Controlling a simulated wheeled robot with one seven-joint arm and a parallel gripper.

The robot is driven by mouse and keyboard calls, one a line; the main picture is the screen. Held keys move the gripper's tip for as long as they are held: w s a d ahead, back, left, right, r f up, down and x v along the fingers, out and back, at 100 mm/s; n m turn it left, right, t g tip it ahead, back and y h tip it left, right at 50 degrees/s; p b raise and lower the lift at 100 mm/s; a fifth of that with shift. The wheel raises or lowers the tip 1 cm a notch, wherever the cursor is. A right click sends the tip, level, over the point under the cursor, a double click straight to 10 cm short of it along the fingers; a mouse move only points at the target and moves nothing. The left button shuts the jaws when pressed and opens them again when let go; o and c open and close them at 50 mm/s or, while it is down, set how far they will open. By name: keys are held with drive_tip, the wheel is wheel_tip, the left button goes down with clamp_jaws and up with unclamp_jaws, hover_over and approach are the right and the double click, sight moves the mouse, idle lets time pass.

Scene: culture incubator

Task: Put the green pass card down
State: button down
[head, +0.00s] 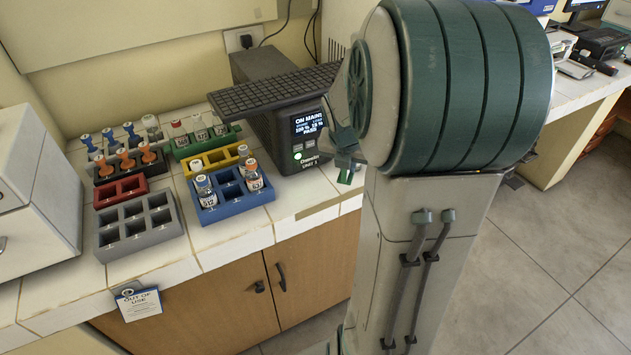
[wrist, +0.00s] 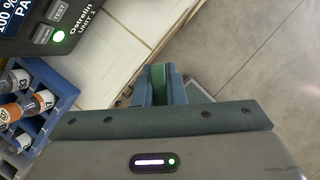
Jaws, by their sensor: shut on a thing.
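The green pass card (wrist: 158,78) is held on edge between the two jaws of my gripper (wrist: 158,88) in the wrist view. In the head view a small green piece of the card (head: 346,176) shows below my gripper (head: 347,158); the rest is hidden by the jaws. My gripper is shut on the card near the counter's front edge, just right of the black Ostrelin unit (head: 308,137). I cannot tell whether the card touches the counter.
The white tiled counter (head: 235,245) has bare room along its front. A blue rack (head: 235,211) with vials, a grey rack (head: 138,243), and red, yellow and green racks stand left of the unit. An out-of-use tag (head: 139,304) hangs at the front edge.

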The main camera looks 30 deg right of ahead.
drive_tip(key=w+a+f, duration=0.1)
drive_tip(key=w+f, duration=0.1)
drive_tip(key=w, duration=0.1)
drive_tip(key=w+a+f, duration=0.2)
drive_tip(key=w, duration=0.1)
drive_tip(key=w+a+f+b, duration=0.1)
drive_tip(key=w+f, duration=0.1)
drive_tip(key=w, duration=0.2)
drive_tip(key=shift+w+a+f, duration=0.1)
drive_tip(key=shift+a+f, duration=0.3)
drive_tip(key=shift+f+b, duration=0.35)
drive_tip(key=shift+f, duration=1.65)
drive_tip(key=shift+f, duration=0.1)
drive_tip(key=c, duration=1.5)
unclamp_jaws()
